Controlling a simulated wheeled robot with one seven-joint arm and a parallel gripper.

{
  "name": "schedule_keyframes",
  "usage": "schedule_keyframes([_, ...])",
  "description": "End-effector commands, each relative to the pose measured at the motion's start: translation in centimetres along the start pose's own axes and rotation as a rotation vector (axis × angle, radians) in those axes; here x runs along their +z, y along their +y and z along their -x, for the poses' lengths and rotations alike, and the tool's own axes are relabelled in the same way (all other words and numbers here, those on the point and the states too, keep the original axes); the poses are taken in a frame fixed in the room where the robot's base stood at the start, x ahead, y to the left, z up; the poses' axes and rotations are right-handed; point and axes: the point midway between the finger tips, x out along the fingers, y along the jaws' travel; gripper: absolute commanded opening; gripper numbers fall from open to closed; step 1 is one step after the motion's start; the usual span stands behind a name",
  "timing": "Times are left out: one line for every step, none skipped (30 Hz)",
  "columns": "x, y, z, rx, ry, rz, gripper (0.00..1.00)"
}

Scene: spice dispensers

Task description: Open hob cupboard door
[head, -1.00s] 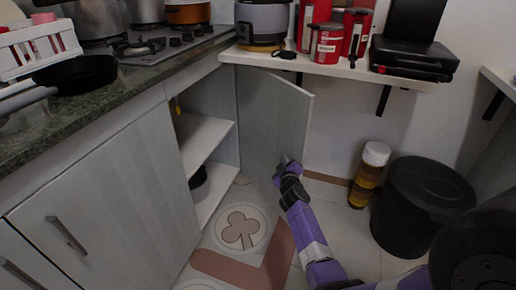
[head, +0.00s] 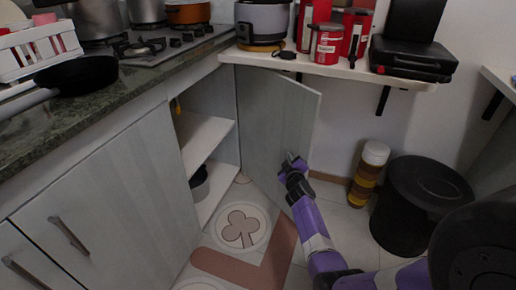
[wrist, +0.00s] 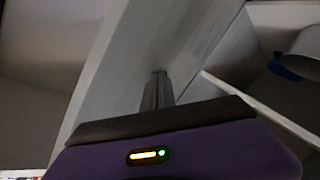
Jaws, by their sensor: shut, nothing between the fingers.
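The hob cupboard door (head: 268,115) stands wide open below the white shelf, its free edge toward the right. The cupboard interior with its white inner shelf (head: 203,140) shows to the left of the door. My gripper (head: 291,157) is shut and empty, at the lower part of the door's inner face near the free edge. In the wrist view the closed fingers (wrist: 158,82) point at the pale door panel (wrist: 190,35) and seem to touch it. The door's handle is hidden.
The hob (head: 165,42) sits in the dark countertop above. A closed cupboard front (head: 115,190) is at left. The white wall shelf (head: 340,69) hangs above the door.

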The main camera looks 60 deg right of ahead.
Motion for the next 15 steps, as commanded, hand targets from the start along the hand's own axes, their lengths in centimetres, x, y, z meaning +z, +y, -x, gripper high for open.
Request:
schedule_keyframes([0.0, 0.3, -0.1, 0.001, 0.0, -0.001, 0.0])
schedule_keyframes([0.1, 0.4, -0.2, 0.002, 0.0, -0.001, 0.0])
schedule_keyframes([0.2, 0.5, -0.3, 0.002, -0.001, 0.0, 0.0])
schedule_keyframes([0.3, 0.6, -0.4, 0.001, -0.002, 0.0, 0.0])
schedule_keyframes([0.4, 0.6, -0.5, 0.001, -0.002, 0.0, 0.0])
schedule_keyframes([0.5, 0.7, -0.6, 0.001, -0.002, 0.001, 0.0])
schedule_keyframes([0.5, 0.8, -0.7, 0.001, -0.002, 0.001, 0.0])
schedule_keyframes([0.6, 0.9, -0.8, 0.001, -0.001, 0.0, 0.0])
schedule_keyframes([0.7, 1.0, -0.9, 0.001, -0.001, 0.0, 0.0])
schedule_keyframes([0.7, 1.1, -0.9, 0.001, -0.001, 0.0, 0.0])
schedule_keyframes([0.8, 1.2, -1.0, 0.001, -0.001, 0.0, 0.0])
schedule_keyframes([0.9, 1.4, -1.1, 0.002, -0.002, -0.001, 0.0])
schedule_keyframes([0.9, 1.5, -1.2, 0.002, -0.002, -0.001, 0.0])
schedule_keyframes([1.0, 1.6, -1.3, 0.002, -0.001, -0.001, 0.0])
schedule_keyframes([1.1, 1.6, -1.4, 0.001, -0.001, -0.001, 0.0])
